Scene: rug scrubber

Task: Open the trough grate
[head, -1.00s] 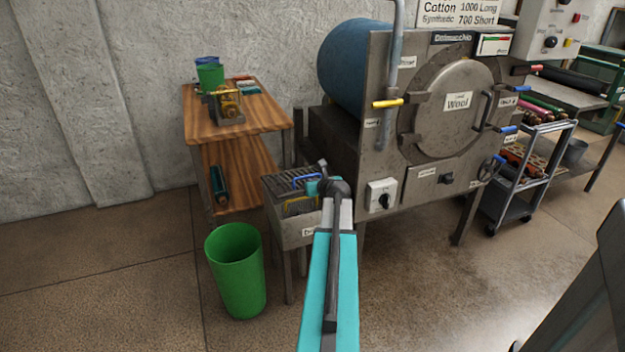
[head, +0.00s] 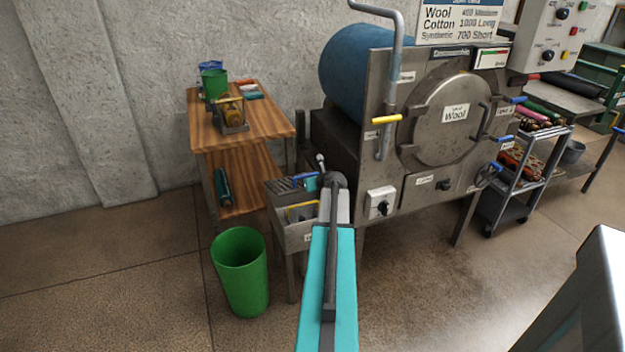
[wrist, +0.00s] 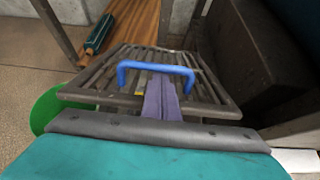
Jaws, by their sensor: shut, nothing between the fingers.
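The trough (head: 296,238) is a grey metal box on legs, left of the drum machine. Its slatted grate (head: 283,186) has a blue handle (head: 304,180). A yellow part (head: 302,212) shows in the trough in front of the grate, so the trough's front looks uncovered. In the wrist view the grate (wrist: 100,72) fills the middle, with the blue handle (wrist: 157,67) standing up from it. My gripper (wrist: 164,82) is shut and empty, its fingertips at the handle's bar. Whether they touch it I cannot tell. In the head view my arm hides the trough's right side.
A green bin (head: 241,285) stands on the floor left of the trough. A wooden shelf table (head: 255,120) is behind it. The large machine with its round door (head: 440,140) is close on the right. The floor at left is open.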

